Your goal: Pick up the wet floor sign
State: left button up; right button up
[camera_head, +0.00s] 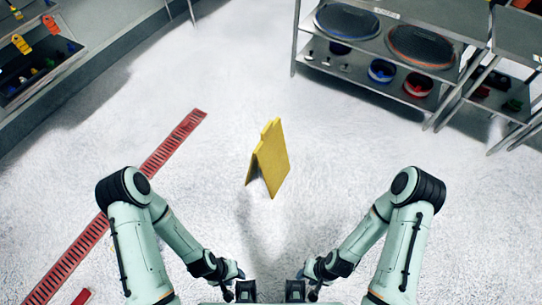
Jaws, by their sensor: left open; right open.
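The yellow wet floor sign (272,158) stands upright as an A-frame on the pale floor, near the middle of the head view. Its two panels lean together at the top, and no writing on it can be read. My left gripper (245,291) is at the bottom of the view, left of centre, open and empty. My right gripper (296,291) is beside it on the right, also open and empty. Both grippers are apart from the sign, which stands beyond them.
A metal shelf rack (375,75) with round sieves stands at the upper right. A dark shelf with coloured items (40,65) lines the upper left. A red floor grating (130,205) runs diagonally at the left. The floor around the sign is clear.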

aim_at(270, 154)
jog(key=i+j, duration=0.55)
jog(key=i, duration=0.15)
jog(key=i+j, duration=0.6)
jog(key=i+u, duration=0.05)
jog(key=i, duration=0.05)
